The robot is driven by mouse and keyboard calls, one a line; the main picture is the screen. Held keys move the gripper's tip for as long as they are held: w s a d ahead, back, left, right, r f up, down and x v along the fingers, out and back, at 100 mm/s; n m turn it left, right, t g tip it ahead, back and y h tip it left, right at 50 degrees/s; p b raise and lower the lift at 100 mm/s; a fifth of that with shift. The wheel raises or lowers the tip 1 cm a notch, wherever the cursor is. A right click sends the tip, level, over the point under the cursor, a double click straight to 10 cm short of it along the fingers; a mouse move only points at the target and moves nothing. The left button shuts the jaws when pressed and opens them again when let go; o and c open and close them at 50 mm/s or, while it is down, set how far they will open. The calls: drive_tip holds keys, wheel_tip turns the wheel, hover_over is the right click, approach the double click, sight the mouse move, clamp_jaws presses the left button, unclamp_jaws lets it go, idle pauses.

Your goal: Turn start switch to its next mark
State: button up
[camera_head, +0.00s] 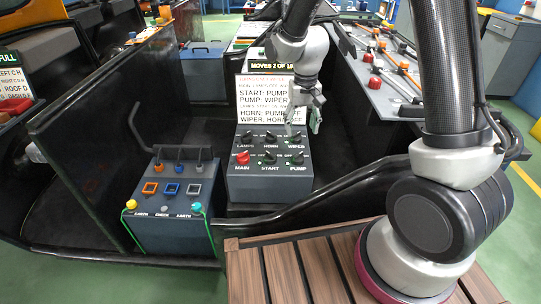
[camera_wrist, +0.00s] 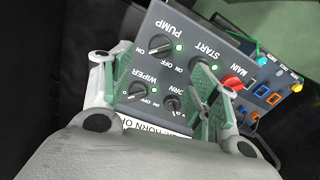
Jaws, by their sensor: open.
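The start switch (camera_head: 270,157) is a black knob in the front row of a dark grey switch box, between the red MAIN knob (camera_head: 242,157) and the black PUMP knob (camera_head: 297,157). Its pointer mark is too small to read. My gripper (camera_head: 303,126) is open and empty above the back right of the box, near the WIPER knob (camera_head: 297,136). In the wrist view my gripper (camera_wrist: 155,88) spans the WIPER knob (camera_wrist: 138,91), apart from it. There a finger covers much of the start switch; the PUMP knob (camera_wrist: 160,45) shows clearly.
An instruction card (camera_head: 265,100) stands behind the box, under a counter reading "MOVES 2 OF 16". A lower box with coloured square switches (camera_head: 170,189) and a bent handle is at left. A black rail (camera_head: 330,203) runs in front.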

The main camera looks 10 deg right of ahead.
drive_tip(key=n, duration=1.1)
hover_over(271, 154)
drive_tip(key=f, duration=0.2)
drive_tip(key=s+f, duration=0.1)
drive_tip(key=f, duration=0.1)
drive_tip(key=shift+d+f, duration=0.2)
drive_tip(key=n, duration=0.2)
drive_tip(key=w+n, duration=0.1)
drive_tip(key=n, duration=0.1)
drive_tip(key=shift+a+r+n, duration=0.1)
drive_tip(key=shift+a+n, duration=0.1)
drive_tip(key=shift+n, duration=1.2)
drive_tip(key=shift+f, duration=0.2)
wheel_tip(271, 154, down, 7)
drive_tip(key=shift+f, duration=0.2)
